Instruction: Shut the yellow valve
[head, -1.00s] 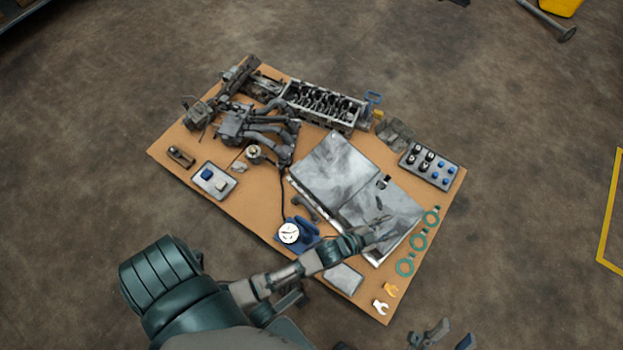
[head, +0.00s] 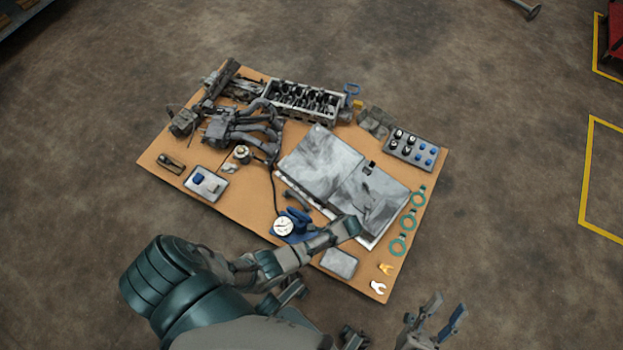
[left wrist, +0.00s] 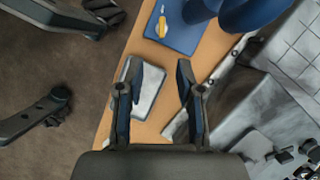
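In the left wrist view a small yellow valve handle (left wrist: 162,27) sits on a blue base (left wrist: 178,32) at the top of the picture. In the head view the blue base with a white dial (head: 283,226) stands near the board's front edge; I cannot make out the yellow handle there. My left gripper (left wrist: 160,70) is open and empty, over the grey plate, apart from the valve. In the head view its fingers are hidden under my left wrist. My right gripper (head: 438,315) is open and empty, off the board's front right.
A grey plate (head: 339,263) lies beside the blue base. Large metal panels (head: 318,160) lie behind it. Yellow (head: 386,269) and white (head: 377,287) wrench-like pieces and green rings (head: 408,221) lie at the right edge. Engine parts (head: 303,100) fill the back.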

